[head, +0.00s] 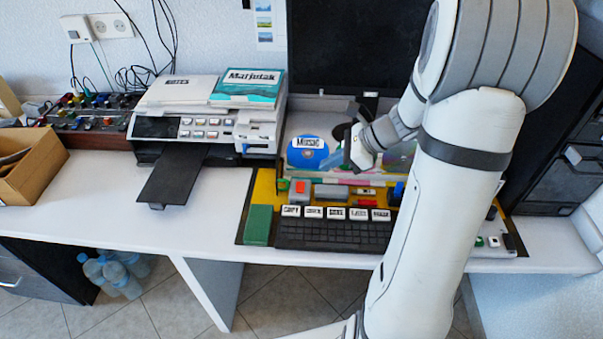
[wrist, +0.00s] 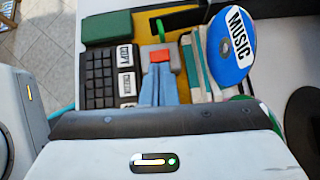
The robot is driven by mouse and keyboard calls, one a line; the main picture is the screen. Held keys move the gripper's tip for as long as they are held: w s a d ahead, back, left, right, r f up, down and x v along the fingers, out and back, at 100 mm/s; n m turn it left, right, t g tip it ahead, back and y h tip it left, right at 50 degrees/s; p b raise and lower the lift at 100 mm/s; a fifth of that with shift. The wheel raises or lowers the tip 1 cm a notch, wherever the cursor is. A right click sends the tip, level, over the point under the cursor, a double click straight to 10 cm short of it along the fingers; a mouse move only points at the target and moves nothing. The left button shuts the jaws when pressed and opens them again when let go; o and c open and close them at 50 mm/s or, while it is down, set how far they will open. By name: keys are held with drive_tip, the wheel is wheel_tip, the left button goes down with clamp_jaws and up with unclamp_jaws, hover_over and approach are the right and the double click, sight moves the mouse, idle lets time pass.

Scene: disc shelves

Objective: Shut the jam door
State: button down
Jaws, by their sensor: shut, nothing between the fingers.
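The printer (head: 205,120) stands at the back left of the desk. A long dark flap (head: 172,178) sticks out and down from its front. I cannot tell whether this flap is the jam door or a paper tray. No part is clearly marked as the jam door. My gripper (head: 347,150) is over the desk right of the printer, apart from it. In the wrist view its two blue-grey fingers (wrist: 158,70) are together with nothing between them, pointing towards a red block. The printer does not show in the wrist view.
A blue disc marked Music (head: 308,152) stands right of the printer. A dark keyboard (head: 335,235) and a green box (head: 258,225) lie in front. An open cardboard box (head: 35,165) is at the far left.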

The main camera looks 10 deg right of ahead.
sight(302, 184)
drive_tip(key=shift+w+a+f, duration=0.1)
drive_tip(key=shift+w+f, duration=0.1)
drive_tip(key=shift+f, duration=0.15)
drive_tip(key=b+x, duration=0.1)
drive_tip(key=x, duration=0.8)
drive_tip(key=shift+w+a, duration=0.1)
drive_tip(key=shift+a, duration=0.1)
drive_tip(key=shift+d, duration=0.4)
drive_tip(key=shift+a, duration=0.25)
drive_tip(key=shift+m+b, duration=0.3)
